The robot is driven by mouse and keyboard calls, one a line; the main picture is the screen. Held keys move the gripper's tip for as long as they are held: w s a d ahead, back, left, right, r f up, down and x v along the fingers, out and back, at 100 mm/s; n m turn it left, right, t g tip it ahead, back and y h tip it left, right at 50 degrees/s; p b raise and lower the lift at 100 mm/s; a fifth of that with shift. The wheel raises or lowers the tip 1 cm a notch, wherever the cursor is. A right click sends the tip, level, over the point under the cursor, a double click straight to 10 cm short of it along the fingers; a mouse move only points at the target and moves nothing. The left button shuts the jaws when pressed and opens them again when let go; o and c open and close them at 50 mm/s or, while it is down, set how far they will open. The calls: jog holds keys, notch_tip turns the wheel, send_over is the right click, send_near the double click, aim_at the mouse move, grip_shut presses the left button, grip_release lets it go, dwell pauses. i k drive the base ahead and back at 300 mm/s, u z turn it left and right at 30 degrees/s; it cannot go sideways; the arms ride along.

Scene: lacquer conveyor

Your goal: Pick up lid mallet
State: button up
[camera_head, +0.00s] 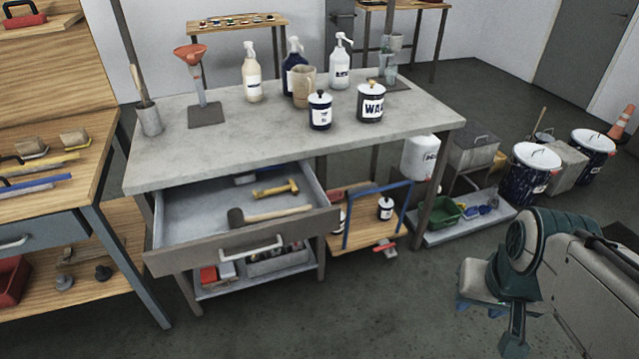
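A mallet with a dark head and a long pale wooden handle (275,214) lies in the open drawer (190,209) under the grey workbench, near the drawer's front. A smaller hammer with a yellowish handle (277,190) lies farther back in the same drawer. I cannot tell for certain which of the two is called the lid mallet. My gripper (482,304) is low at the right, over the floor and well apart from the drawer. Its fingers are small and partly hidden by my arm, so their opening is unclear.
The workbench top (225,160) carries bottles, a jug and two labelled cans above the drawer. A low trolley (365,232) with a blue handle stands right of the drawer. Lidded buckets (533,178) stand farther right. The floor (400,290) between my arm and the drawer is clear.

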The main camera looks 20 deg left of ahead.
aim_at(237, 220)
jog(key=z, duration=0.5)
jog(key=i, duration=2.95)
jog(key=u, duration=4.1)
jog(key=i, duration=1)
